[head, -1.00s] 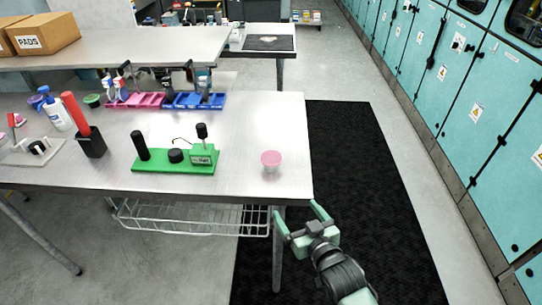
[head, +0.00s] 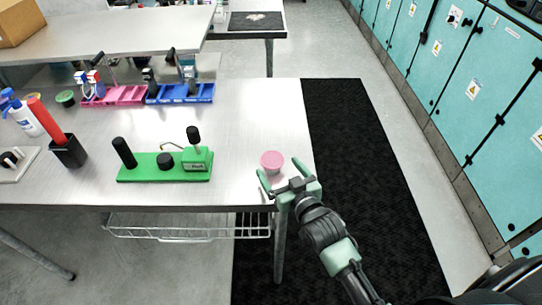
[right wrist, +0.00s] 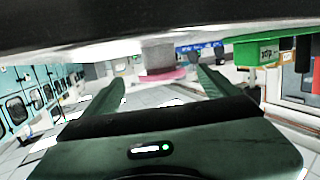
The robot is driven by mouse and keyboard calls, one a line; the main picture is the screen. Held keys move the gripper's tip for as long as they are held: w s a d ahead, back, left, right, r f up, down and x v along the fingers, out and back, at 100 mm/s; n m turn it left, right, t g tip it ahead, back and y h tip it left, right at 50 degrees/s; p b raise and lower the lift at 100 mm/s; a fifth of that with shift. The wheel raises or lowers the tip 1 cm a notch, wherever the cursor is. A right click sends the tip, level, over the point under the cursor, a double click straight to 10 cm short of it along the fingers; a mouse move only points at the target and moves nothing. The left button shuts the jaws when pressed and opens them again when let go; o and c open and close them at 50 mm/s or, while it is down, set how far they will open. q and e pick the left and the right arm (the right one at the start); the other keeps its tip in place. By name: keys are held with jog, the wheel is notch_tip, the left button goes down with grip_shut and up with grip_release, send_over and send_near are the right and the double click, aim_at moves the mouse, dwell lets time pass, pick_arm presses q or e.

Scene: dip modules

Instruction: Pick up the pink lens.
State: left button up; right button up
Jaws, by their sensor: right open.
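The pink lens (head: 271,160) is a small round piece with a pink top and a paler lower part, near the right front corner of the metal table. In the right wrist view the lens (right wrist: 162,76) shows ahead, between the two fingers. My right gripper (head: 279,169) is open, with its green fingers pointing at the lens from the table's front edge. The fingertips are close to the lens; I cannot tell whether they touch it. My left gripper is not in view.
A green fixture (head: 165,166) with black knobs stands left of the lens. Farther left are a black holder (head: 68,153) with a red handle and a spray bottle (head: 22,115). Pink (head: 118,96) and blue bins (head: 180,94) line the back.

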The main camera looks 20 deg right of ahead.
aim_at(274, 161)
jog(key=shift+w+a+r+p, duration=0.15)
jog(key=shift+w+p, duration=0.15)
jog(key=shift+w, duration=0.3)
jog(key=shift+w+a+r+p, duration=0.1)
jog(key=shift+w+p, duration=0.2)
jog(key=shift+w, duration=0.25)
jog(key=shift+f+x, duration=0.25)
jog(key=shift+x, duration=0.95)
jog(key=shift+w, duration=0.2)
jog(key=c, duration=1.2)
jog(key=shift+c, duration=1.2)
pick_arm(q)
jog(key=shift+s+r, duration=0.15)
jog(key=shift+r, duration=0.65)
